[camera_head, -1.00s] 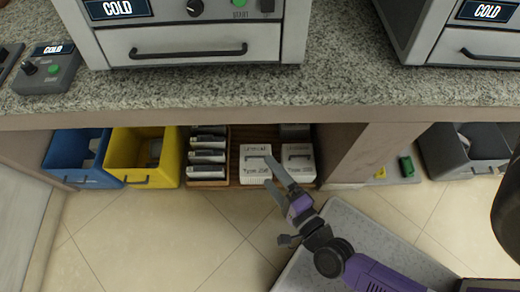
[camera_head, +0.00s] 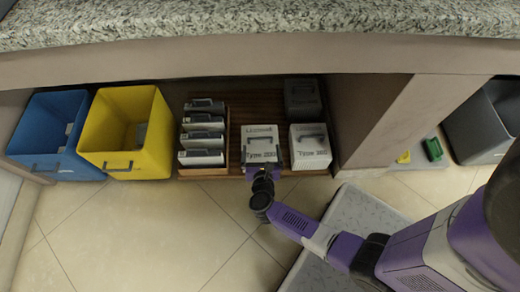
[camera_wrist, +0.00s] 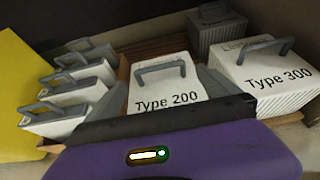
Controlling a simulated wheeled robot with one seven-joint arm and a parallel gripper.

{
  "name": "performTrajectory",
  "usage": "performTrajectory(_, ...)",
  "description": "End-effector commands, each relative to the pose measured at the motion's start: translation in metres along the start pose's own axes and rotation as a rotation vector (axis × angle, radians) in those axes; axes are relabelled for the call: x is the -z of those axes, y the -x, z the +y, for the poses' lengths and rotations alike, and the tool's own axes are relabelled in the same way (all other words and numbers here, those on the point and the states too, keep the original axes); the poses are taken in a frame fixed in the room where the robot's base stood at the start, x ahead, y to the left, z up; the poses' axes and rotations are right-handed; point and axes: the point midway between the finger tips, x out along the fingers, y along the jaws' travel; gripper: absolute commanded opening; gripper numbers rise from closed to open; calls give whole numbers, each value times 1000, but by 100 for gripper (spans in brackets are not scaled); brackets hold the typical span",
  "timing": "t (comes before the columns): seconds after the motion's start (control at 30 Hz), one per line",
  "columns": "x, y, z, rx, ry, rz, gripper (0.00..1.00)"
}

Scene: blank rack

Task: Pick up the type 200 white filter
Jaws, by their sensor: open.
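The white type 200 filter (camera_head: 262,137) stands on a wooden board under the counter, with a grey handle on top. The gripper is open. I cannot tell whether the fingers touch the filter. The lower front of the filter is hidden by my gripper in the wrist view.
A white type 300 filter (camera_head: 310,150) stands close on the right, with a dark handled block (camera_head: 302,98) behind it. Several slim white handled units (camera_head: 200,157) stand on the left. Yellow (camera_head: 155,160) and blue (camera_head: 30,140) bins lie further left. The counter edge (camera_head: 250,62) overhangs above.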

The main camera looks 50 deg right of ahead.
Motion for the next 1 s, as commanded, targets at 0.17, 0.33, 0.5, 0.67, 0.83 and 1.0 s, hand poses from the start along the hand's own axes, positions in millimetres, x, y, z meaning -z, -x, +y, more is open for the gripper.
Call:
performTrajectory(0.17, 1, -14, 0, -1, 0, 0, 100)
performTrajectory(0.33, 4, -36, 2, 0, 1, -1, 100)
performTrajectory(0.5, 3, -58, 2, -1, 1, 0, 100)
performTrajectory(0.67, 1, -60, 2, -2, 3, 0, 100)
performTrajectory(0.83, 1, -59, 2, -2, 3, 0, 84)
performTrajectory(1.0, 1, -59, 2, -2, 3, 0, 51)
